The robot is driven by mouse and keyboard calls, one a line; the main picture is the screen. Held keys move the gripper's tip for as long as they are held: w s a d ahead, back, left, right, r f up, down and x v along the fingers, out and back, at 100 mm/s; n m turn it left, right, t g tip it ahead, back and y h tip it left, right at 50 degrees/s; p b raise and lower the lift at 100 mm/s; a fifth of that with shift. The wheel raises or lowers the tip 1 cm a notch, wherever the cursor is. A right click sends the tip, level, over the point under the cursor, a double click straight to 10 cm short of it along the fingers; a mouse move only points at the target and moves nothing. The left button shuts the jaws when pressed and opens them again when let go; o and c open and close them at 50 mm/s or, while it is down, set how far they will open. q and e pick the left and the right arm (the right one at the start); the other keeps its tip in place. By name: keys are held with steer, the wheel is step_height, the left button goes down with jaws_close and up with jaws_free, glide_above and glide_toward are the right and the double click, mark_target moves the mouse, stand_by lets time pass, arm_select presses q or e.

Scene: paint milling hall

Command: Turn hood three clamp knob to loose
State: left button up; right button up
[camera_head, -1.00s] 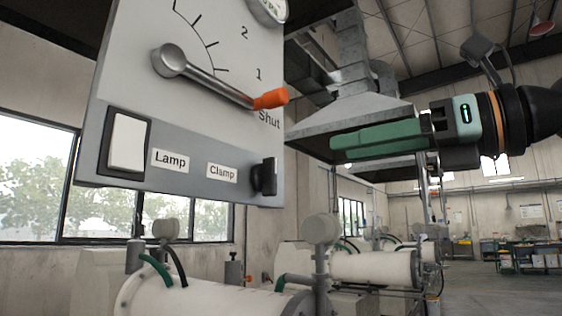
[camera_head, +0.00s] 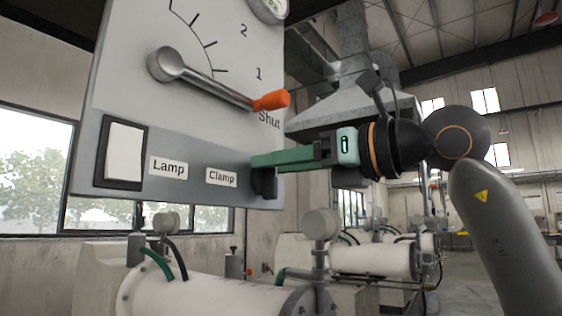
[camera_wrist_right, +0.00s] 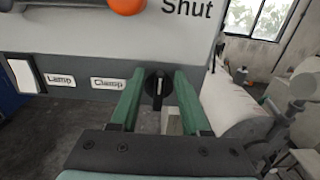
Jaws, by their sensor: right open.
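The black clamp knob (camera_head: 264,184) sits at the lower right of the grey panel (camera_head: 225,120), beside the label "Clamp" (camera_head: 221,178). My right gripper (camera_head: 256,163) reaches in from the right, its green fingers at the knob and partly covering it. In the right wrist view the knob (camera_wrist_right: 158,88) shows between the two open fingers (camera_wrist_right: 157,96), its pale pointer line upright. A gap shows on each side of the knob, and I cannot tell contact. My left gripper is not in view.
Above the knob is a lever with an orange tip (camera_head: 271,101), pointing at "Shut". A white lamp switch (camera_head: 124,151) is at the panel's left. White mill cylinders (camera_head: 205,295) stand below. A metal hood (camera_head: 350,108) hangs behind my right arm.

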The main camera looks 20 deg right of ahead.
mark_target(253, 180)
jaws_close()
steer(key=shift+f, duration=0.1)
stand_by(0.3)
steer(key=shift+a+n, duration=0.1)
steer(key=shift+n, duration=0.3)
steer(key=n+p, duration=0.1)
steer(key=n, duration=0.1)
steer(key=n+p, duration=0.1)
steer(key=n, duration=0.2)
steer(key=s+a+n+p, duration=0.1)
steer(key=n, duration=0.2)
steer(key=shift+f, duration=0.4)
steer(key=n, duration=0.4)
steer(key=shift+s+a+f+n+p, duration=0.1)
steer(key=shift+a+f+n+p, duration=0.05)
steer(key=shift+f+n+p, duration=0.2)
steer(key=n, duration=0.4)
steer(key=shift+f, duration=0.35)
steer(key=shift+n+p, duration=0.3)
steer(key=shift+n, duration=0.05)
